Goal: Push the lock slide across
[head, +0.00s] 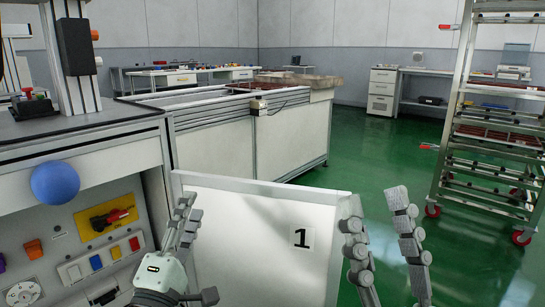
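A yellow plate (84,229) on the grey machine front at left carries a red and black device (112,218) that lies roughly sideways. It may be the lock slide, but I cannot tell for sure. My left gripper (187,208) is in front of the machine, to the right of the yellow plate and apart from it in the picture. Its fingers are seen nearly edge-on and overlap, so their gap is unclear. My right gripper (375,203) is open and empty, fingers pointing up, at the right of the white panel.
A white panel marked 1 (262,235) stands between my grippers. A blue ball-shaped knob (55,183), coloured switches (96,262) and a white dial (24,291) sit on the machine front. A wheeled metal rack (495,130) stands at right. Green floor (375,155) is free between.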

